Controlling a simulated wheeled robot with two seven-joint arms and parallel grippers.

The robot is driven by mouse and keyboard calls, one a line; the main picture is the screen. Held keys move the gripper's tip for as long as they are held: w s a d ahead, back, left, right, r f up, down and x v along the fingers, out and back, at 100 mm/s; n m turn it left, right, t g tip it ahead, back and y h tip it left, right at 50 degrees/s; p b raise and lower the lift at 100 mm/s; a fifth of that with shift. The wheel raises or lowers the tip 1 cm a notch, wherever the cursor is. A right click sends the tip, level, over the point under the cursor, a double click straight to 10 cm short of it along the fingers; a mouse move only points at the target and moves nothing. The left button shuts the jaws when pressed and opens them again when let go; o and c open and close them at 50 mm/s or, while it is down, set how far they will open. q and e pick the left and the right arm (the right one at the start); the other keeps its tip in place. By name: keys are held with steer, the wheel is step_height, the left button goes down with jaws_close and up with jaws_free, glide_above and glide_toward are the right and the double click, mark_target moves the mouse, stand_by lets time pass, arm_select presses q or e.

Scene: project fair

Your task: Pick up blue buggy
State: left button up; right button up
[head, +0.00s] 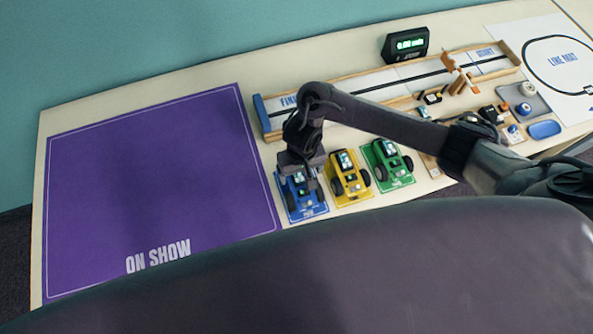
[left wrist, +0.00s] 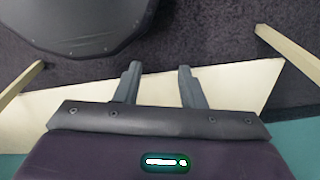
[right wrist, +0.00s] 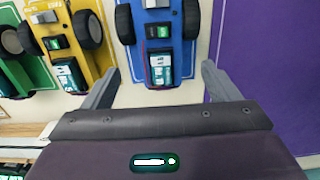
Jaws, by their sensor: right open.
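The blue buggy (head: 302,194) stands on its blue card on the table, at the left end of a row of buggies, beside the purple mat. My right gripper (head: 306,178) is over its rear part and hides some of it. In the right wrist view the blue buggy (right wrist: 158,45) lies ahead of and between the spread fingers of my right gripper (right wrist: 157,82), which is open and empty. I cannot tell its exact height above the buggy. My left gripper (left wrist: 158,85) shows only in its own wrist view, with fingers apart and nothing between them.
The yellow buggy (head: 347,177) and green buggy (head: 388,162) stand close to the right. The purple mat (head: 150,185) marked ON SHOW is bare. Behind the row is a walled track (head: 375,92), with a timer (head: 405,44) beyond.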

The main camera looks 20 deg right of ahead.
mark_target(300, 179)
steer(key=shift+w+d+f, duration=0.1)
steer(key=shift+w+f, duration=0.1)
steer(key=shift+w, duration=0.05)
steer(key=shift+f, duration=0.4)
step_height(300, 179, down, 4)
steer(key=shift+s+r, duration=0.1)
steer(key=shift+s, duration=0.05)
step_height(300, 179, down, 2)
steer(key=shift+f, duration=0.3)
steer(key=c, duration=0.9)
arm_select(q)
steer(key=shift+s+a+f, duration=0.1)
steer(key=shift+s+f, duration=0.05)
steer(key=shift+s, duration=0.35)
steer(key=shift+s+a+f, duration=0.1)
steer(key=shift+s, duration=0.35)
arm_select(e)
steer(key=shift+r, duration=0.15)
